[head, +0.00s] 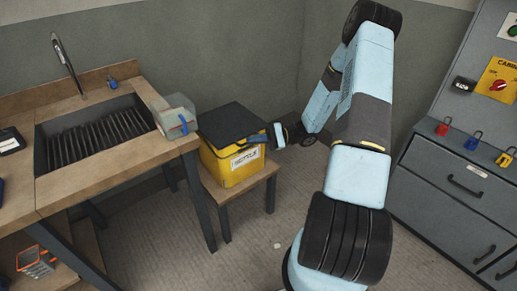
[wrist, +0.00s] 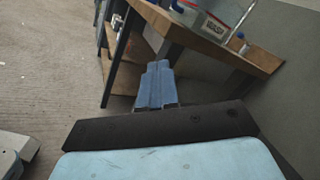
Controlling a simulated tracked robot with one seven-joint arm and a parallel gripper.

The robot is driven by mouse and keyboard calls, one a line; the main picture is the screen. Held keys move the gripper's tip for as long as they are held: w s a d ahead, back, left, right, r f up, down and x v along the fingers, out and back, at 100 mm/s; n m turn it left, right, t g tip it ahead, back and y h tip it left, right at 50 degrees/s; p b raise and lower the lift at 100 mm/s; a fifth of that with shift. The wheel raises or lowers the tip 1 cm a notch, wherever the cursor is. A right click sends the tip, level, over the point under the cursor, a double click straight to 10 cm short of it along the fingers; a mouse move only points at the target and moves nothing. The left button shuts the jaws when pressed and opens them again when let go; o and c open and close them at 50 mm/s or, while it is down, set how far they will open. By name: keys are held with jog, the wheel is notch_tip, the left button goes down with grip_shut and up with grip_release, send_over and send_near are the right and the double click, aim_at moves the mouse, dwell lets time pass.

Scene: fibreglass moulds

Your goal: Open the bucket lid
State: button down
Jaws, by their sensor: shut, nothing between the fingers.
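A yellow bucket (head: 222,169) with a white label stands on a small wooden stool (head: 248,188) in the head view. Its dark square lid (head: 234,119) lies flat over the top and looks closed. My gripper (head: 257,139) reaches in from the right at the lid's front right edge. Its fingers are shut with nothing between them. I cannot tell whether they touch the lid. In the wrist view the blue fingers of my gripper (wrist: 154,84) are together. The bucket and lid cannot be made out there.
A wooden workbench (head: 120,172) with a sink (head: 95,130) stands left of the bucket, with a clear box (head: 177,116) on its near corner. A grey cabinet (head: 455,195) with several padlocks stands at the right. The floor between is mostly free.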

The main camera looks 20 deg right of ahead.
jog(key=w+d+f+m+t+h, duration=0.1)
jog(key=d+f+m+t+h, duration=0.25)
jog(key=f+m+t, duration=0.4)
jog(key=d+f+m+t+h, duration=0.2)
jog(key=f+m+t+h, duration=0.2)
jog(key=f+m+t, duration=0.35)
jog(key=w+d+f+m+t+h, duration=0.1)
jog(key=d+f+m+t+h, duration=0.25)
jog(key=f+m+t, duration=0.35)
jog(key=w+a+r+n, duration=0.1)
jog(key=w+a+r, duration=0.2)
jog(key=w+r, duration=0.5)
jog(key=shift+w+a, duration=0.2)
jog(key=shift+a, duration=0.15)
jog(key=shift+d+r, duration=0.1)
